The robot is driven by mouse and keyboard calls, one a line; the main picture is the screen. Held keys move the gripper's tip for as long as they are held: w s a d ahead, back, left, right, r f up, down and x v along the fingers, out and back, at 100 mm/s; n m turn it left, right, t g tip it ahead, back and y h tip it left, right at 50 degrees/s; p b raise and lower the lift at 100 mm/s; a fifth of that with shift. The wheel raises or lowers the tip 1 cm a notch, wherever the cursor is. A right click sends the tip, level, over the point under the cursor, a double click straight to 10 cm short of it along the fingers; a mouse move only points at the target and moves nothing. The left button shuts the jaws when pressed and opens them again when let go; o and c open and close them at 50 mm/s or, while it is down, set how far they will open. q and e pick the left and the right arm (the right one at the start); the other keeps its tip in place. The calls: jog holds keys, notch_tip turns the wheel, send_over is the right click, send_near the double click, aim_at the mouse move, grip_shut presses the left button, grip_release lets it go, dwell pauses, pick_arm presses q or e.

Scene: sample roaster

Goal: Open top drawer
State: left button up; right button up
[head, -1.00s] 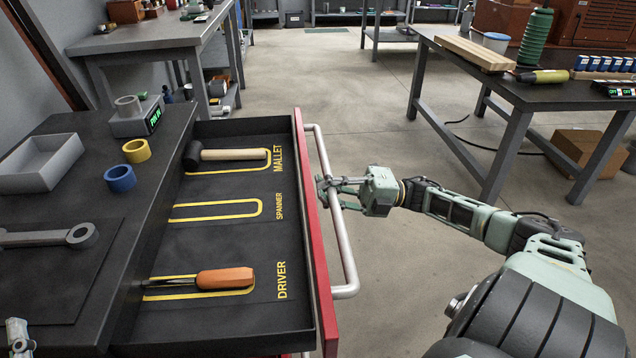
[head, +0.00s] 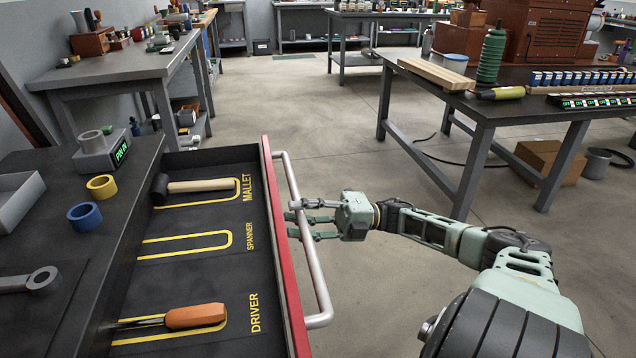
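The top drawer (head: 180,267) is pulled out from the dark workbench, with its interior exposed. It has a red front (head: 284,245) and a long pale bar handle (head: 309,264). Inside are a mallet (head: 200,186), an empty outlined spanner slot and an orange-handled driver (head: 193,316). My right gripper (head: 298,220) is at the handle's middle, coming from the right. Its fingers are spread apart with a visible gap, and their tips reach across the bar towards the drawer front. Whether they touch the bar is unclear. My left gripper is out of view.
On the workbench top are a grey scale (head: 103,154), a yellow ring (head: 101,187), a blue ring (head: 84,216), a grey tray (head: 18,200) and a spanner (head: 30,281). Another table (head: 500,106) stands at right. The floor between is open.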

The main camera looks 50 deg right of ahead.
jog(key=v, duration=1.1)
jog(key=shift+s+d+f, duration=0.1)
jog(key=shift+s, duration=0.05)
